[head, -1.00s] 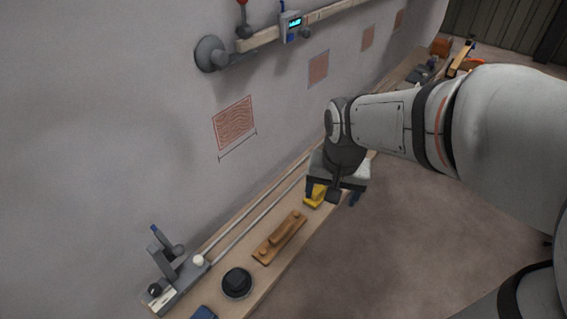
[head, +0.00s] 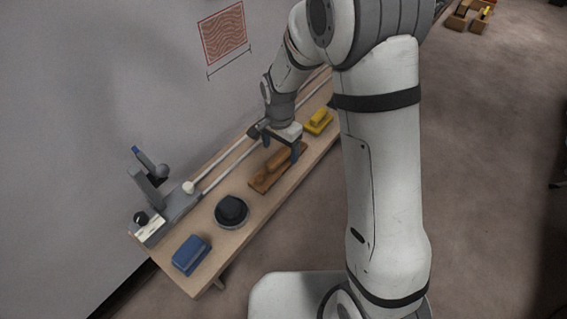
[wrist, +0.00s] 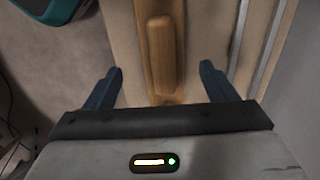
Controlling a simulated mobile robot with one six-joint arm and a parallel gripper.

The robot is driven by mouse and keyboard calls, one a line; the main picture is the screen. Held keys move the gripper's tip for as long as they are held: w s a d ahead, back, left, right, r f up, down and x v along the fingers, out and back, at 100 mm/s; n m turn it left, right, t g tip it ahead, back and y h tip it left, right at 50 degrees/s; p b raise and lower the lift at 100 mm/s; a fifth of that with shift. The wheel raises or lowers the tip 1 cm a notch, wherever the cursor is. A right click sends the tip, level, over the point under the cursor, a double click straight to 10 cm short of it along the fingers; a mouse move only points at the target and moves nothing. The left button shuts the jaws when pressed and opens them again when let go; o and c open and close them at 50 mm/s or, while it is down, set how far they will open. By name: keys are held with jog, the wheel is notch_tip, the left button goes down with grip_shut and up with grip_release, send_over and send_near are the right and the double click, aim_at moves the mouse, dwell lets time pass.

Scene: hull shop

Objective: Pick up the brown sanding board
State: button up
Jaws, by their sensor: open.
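The brown sanding board (head: 264,181) lies on the narrow wooden bench, a flat wooden base with a raised rounded handle along its top. My gripper (head: 278,151) is over its far end, and in the head view the fingers hide part of the board. In the wrist view the board (wrist: 159,60) runs up the picture between the two blue-grey fingers of my gripper (wrist: 161,86). The fingers are open and spread wide, with a gap on each side of the board. I cannot tell how high they are above it.
On the bench (head: 213,268) stand a yellow-handled block (head: 318,122) behind the board, a round black tool (head: 232,211) and a blue block (head: 191,254) in front. Two pale rails (head: 225,168) run along the wall side, ending at a grey clamp-like fixture (head: 160,205). Open floor lies right.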

aim_at(279, 156)
notch_tip(279, 156, down, 5)
jog(key=shift+w+a+r+b, duration=0.1)
jog(key=shift+a+r+b, duration=0.1)
jog(key=shift+b, duration=0.3)
jog(key=shift+c, duration=0.5)
jog(key=c, duration=1.1)
jog(key=shift+r, duration=0.1)
jog(key=shift+c, duration=0.2)
notch_tip(279, 156, up, 10)
jog(key=shift+p, duration=1.1)
